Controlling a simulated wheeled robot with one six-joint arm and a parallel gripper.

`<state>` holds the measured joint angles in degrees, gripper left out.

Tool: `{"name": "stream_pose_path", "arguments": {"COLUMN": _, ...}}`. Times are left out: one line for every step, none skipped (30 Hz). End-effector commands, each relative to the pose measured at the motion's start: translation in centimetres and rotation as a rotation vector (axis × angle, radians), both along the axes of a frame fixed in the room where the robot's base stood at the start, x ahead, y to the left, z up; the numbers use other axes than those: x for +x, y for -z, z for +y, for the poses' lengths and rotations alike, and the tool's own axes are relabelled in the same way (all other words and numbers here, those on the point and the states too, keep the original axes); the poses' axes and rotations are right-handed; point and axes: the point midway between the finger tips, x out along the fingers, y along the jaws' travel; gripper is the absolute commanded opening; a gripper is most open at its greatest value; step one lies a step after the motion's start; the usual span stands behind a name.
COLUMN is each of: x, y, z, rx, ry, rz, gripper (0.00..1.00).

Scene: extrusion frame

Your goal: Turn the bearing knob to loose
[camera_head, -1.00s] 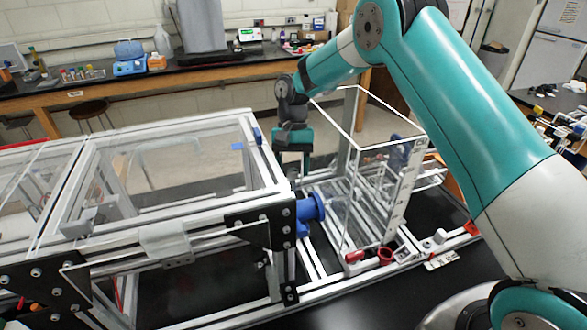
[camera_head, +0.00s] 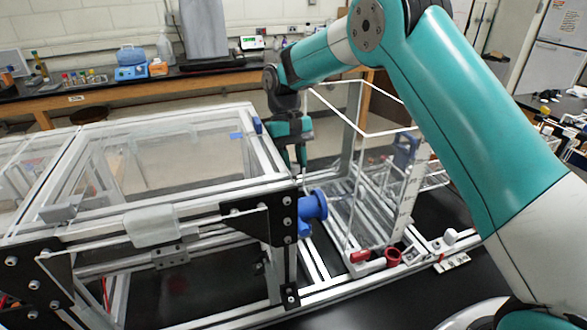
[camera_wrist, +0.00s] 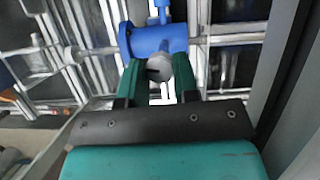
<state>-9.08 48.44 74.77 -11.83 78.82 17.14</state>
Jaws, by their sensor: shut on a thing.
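The bearing knob (camera_wrist: 159,67) is a small grey rounded piece between the two green fingers of my gripper (camera_wrist: 160,78) in the wrist view. The gripper is shut on it; the fingers hide its sides. A blue cylindrical bearing housing (camera_wrist: 152,40) lies just beyond the fingertips. In the head view this blue housing (camera_head: 312,206) sticks out from the frame's black corner plate, and my gripper (camera_head: 301,160) points down behind and above it. The knob cannot be made out in the head view, and no loose or tight marking is readable.
A clear-panelled extrusion enclosure (camera_head: 150,205) stands to the left. A tall clear box (camera_head: 350,190) stands close on the right of my gripper. A red ring (camera_head: 393,257) and a red-capped piece (camera_head: 360,256) lie on the lower rail. A bench (camera_head: 120,92) stands behind.

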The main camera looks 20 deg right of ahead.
Motion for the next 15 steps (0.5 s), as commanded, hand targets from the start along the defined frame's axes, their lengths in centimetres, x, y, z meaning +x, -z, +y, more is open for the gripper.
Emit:
{"name": "stream_pose_path", "arguments": {"x": -0.04, "y": 0.1, "z": -0.01, "rx": -0.001, "ry": -0.001, "rz": 0.002, "gripper": 0.05}}
{"name": "stream_pose_path", "arguments": {"x": -0.05, "y": 0.07, "z": -0.02, "rx": -0.001, "ry": -0.001, "rz": 0.002, "gripper": 0.05}}
{"name": "stream_pose_path", "arguments": {"x": -0.05, "y": 0.04, "z": -0.02, "rx": -0.001, "ry": -0.001, "rz": 0.003, "gripper": 0.05}}
{"name": "stream_pose_path", "arguments": {"x": -0.05, "y": 0.05, "z": -0.02, "rx": -0.001, "ry": -0.001, "rz": 0.003, "gripper": 0.05}}
{"name": "stream_pose_path", "arguments": {"x": -0.06, "y": 0.05, "z": -0.02, "rx": -0.001, "ry": -0.001, "rz": 0.003, "gripper": 0.05}}
{"name": "stream_pose_path", "arguments": {"x": -0.06, "y": 0.05, "z": -0.02, "rx": -0.001, "ry": -0.001, "rz": 0.004, "gripper": 0.05}}
{"name": "stream_pose_path", "arguments": {"x": -0.07, "y": 0.05, "z": -0.02, "rx": -0.001, "ry": -0.001, "rz": 0.004, "gripper": 0.05}}
{"name": "stream_pose_path", "arguments": {"x": -0.07, "y": 0.05, "z": -0.02, "rx": -0.001, "ry": 0.0, "rz": 0.004, "gripper": 0.31}}
{"name": "stream_pose_path", "arguments": {"x": -0.07, "y": 0.05, "z": -0.02, "rx": -0.001, "ry": 0.0, "rz": 0.004, "gripper": 0.4}}
{"name": "stream_pose_path", "arguments": {"x": -0.07, "y": 0.05, "z": -0.02, "rx": -0.001, "ry": 0.0, "rz": 0.004, "gripper": 0.47}}
{"name": "stream_pose_path", "arguments": {"x": -0.07, "y": 0.05, "z": -0.02, "rx": 0.0, "ry": 0.0, "rz": 0.004, "gripper": 0.54}}
{"name": "stream_pose_path", "arguments": {"x": -0.07, "y": 0.04, "z": -0.02, "rx": 0.0, "ry": 0.0, "rz": 0.004, "gripper": 0.54}}
{"name": "stream_pose_path", "arguments": {"x": -0.07, "y": 0.04, "z": -0.02, "rx": 0.0, "ry": 0.0, "rz": 0.003, "gripper": 0.54}}
{"name": "stream_pose_path", "arguments": {"x": -0.06, "y": 0.03, "z": -0.02, "rx": 0.0, "ry": 0.0, "rz": 0.003, "gripper": 0.54}}
{"name": "stream_pose_path", "arguments": {"x": -0.06, "y": 0.03, "z": -0.01, "rx": 0.0, "ry": 0.0, "rz": 0.003, "gripper": 0.54}}
